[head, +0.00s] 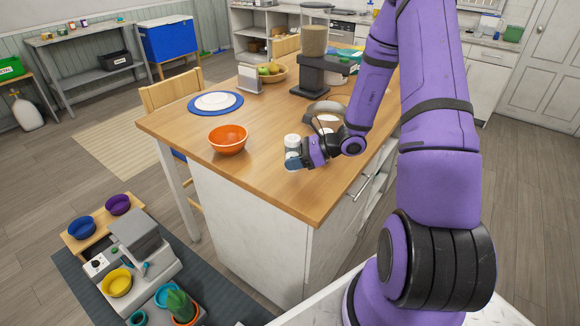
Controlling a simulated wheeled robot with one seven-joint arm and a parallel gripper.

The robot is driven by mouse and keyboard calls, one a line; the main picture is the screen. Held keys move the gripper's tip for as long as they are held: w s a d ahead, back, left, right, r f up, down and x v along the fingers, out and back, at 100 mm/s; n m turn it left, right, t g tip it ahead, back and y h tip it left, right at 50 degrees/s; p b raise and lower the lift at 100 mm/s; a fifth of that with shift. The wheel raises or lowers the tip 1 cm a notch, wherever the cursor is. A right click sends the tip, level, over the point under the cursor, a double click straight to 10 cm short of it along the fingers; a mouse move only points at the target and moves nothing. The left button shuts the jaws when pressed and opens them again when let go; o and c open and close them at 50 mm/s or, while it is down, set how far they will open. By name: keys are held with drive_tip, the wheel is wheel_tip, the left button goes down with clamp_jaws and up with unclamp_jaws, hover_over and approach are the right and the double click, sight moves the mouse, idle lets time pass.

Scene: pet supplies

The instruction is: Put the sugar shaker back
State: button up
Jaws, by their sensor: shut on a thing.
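A small white cylinder, which looks like the sugar shaker (292,141), is at the near right part of the wooden counter top (262,188). My gripper (294,161) reaches in from the right and is shut on it. The shaker's white top shows above the fingers, and it looks upright. Its lower part is hidden by the fingers. I cannot tell whether its base touches the counter.
An orange bowl (228,139) stands left of my gripper. A white plate on a blue mat (216,102), a napkin holder (250,79), a fruit bowl (271,73) and a dark grinder-like machine (313,70) stand farther back.

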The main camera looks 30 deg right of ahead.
drive_tip(key=f, duration=0.2)
drive_tip(key=shift+w+a+f, duration=0.2)
drive_tip(key=shift+w+f, duration=0.1)
drive_tip(key=shift+w, duration=0.1)
drive_tip(key=shift+f, duration=0.5)
drive_tip(key=shift+f, duration=0.15)
drive_tip(key=o, duration=1.1)
